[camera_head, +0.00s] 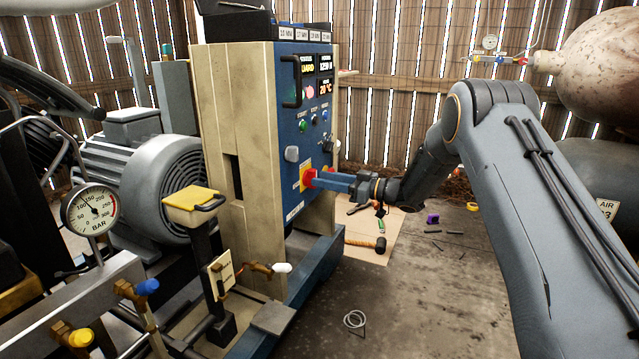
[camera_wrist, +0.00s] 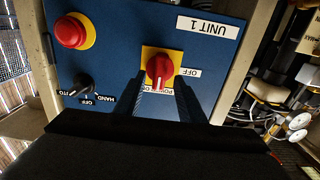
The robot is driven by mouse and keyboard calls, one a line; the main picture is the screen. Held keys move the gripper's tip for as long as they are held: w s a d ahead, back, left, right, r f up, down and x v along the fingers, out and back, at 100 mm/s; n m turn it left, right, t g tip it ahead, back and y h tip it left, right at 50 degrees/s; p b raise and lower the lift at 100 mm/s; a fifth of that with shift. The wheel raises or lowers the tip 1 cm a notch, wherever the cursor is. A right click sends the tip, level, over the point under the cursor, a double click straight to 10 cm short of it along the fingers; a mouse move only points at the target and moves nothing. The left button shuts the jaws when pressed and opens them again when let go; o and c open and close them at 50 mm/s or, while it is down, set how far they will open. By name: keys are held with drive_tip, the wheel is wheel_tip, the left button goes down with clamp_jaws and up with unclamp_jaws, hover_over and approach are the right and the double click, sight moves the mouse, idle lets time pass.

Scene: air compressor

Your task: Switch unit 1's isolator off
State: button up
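The isolator is a red rotary handle on a yellow plate, low on the blue front panel of the compressor cabinet. In the wrist view, the isolator (camera_wrist: 159,69) is under an upside-down "UNIT 1" label (camera_wrist: 208,27). Its handle lies upright in the picture, in line with the partly hidden "POWER ON" marking below it; "OFF" is to its right. My gripper (camera_wrist: 162,86) is open, with one finger on each side of the handle and gaps visible. In the head view, my gripper (camera_head: 322,178) points at the isolator (camera_head: 308,177); contact cannot be told.
In the wrist view, a red round button (camera_wrist: 72,31) and a black HAND/OFF/AUTO selector (camera_wrist: 81,84) are left of the isolator. In the head view, a gauge (camera_head: 91,209) and valves stand at the left. A mallet (camera_head: 366,244) lies on the floor below my arm.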

drive_tip(key=shift+x, duration=1.1)
clamp_jaws()
